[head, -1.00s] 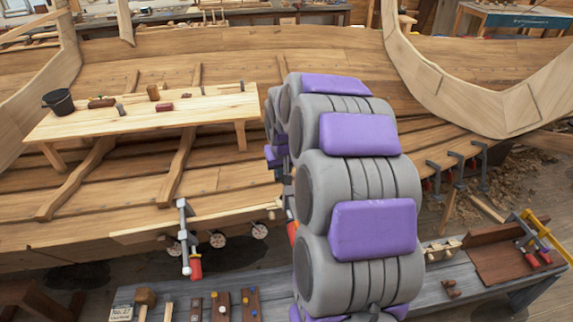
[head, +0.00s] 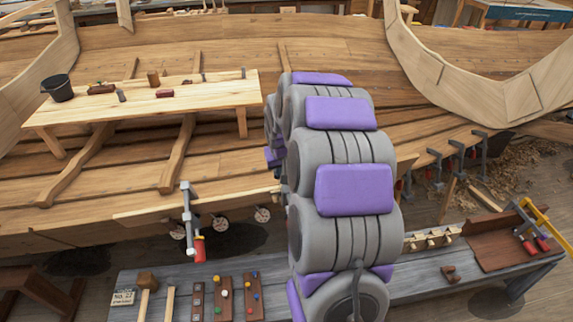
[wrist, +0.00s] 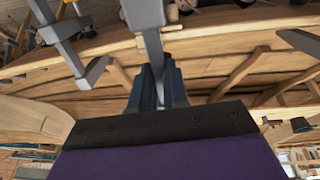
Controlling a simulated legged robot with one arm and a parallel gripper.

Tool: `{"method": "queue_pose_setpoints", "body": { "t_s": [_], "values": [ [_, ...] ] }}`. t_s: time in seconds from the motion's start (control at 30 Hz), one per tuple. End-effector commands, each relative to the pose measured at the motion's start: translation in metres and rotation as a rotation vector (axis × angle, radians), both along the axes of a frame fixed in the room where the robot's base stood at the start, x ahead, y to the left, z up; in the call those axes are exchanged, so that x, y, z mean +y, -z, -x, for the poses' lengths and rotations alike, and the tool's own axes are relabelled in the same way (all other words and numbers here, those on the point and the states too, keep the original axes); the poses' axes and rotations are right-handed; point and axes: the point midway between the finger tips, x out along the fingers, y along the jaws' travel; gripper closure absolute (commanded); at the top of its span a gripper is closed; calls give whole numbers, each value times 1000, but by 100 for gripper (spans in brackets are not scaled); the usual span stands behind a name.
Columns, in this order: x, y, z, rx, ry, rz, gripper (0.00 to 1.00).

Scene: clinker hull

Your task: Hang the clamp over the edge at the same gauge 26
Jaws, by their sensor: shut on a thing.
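My gripper (wrist: 160,88) is shut on a grey metal clamp (wrist: 150,45), whose bar runs up from between the fingers. In the head view my arm hides the gripper and the held clamp. In the wrist view the held clamp's upper part overlaps a pale plank edge (wrist: 205,32); I cannot tell whether it touches. Another clamp (head: 188,215), grey with a red handle, hangs upright on the hull's lower plank edge (head: 150,214), left of my arm. A grey clamp also shows at the left of the wrist view (wrist: 68,35). No gauge mark is readable.
A grey bench (head: 180,280) runs along the front, with a mallet (head: 147,283), peg boards (head: 224,295) and a small sign (head: 122,297). A wooden trestle table (head: 150,105) stands inside the hull.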

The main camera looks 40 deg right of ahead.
Motion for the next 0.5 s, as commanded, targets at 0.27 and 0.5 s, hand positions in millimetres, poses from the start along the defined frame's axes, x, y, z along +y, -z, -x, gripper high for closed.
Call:
{"method": "queue_pose_setpoints", "body": {
  "t_s": [0.27,0.5],
  "values": [
    [-17,24,-5,-4,3,-10,100],
    [-16,40,-11,-5,2,-5,100]
  ]
}}
